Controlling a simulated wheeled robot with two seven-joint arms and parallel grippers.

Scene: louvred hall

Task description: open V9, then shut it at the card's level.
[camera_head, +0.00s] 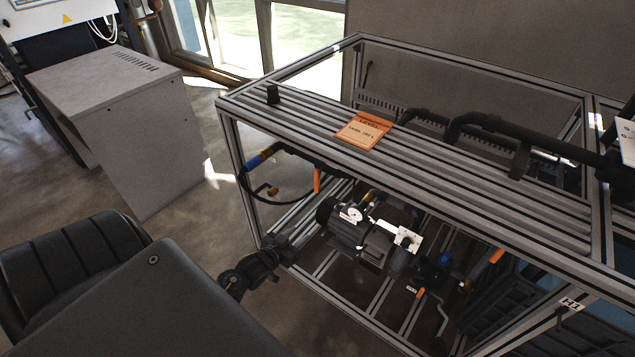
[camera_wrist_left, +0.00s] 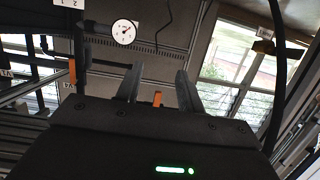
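The orange card (camera_head: 364,130) lies on the slatted top of the metal frame; its heading reads LEVEL, and the smaller line is hard to read. Several orange valve handles show inside the frame: one upright (camera_head: 317,180) at the left, one slanted (camera_head: 497,256) at the right. I cannot tell which belongs to V9. My left gripper (camera_head: 284,252) is low at the frame's left front side. In the left wrist view its two fingers (camera_wrist_left: 159,88) are apart with nothing held; an orange piece (camera_wrist_left: 158,99) shows between them, beyond. My right gripper is out of view.
A motor pump (camera_head: 360,240) sits inside the frame, and black pipes (camera_head: 480,122) run across its top. A round gauge (camera_wrist_left: 124,32) and another orange handle (camera_wrist_left: 72,71) show in the wrist view. A grey cabinet (camera_head: 120,120) stands left; floor between is clear.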

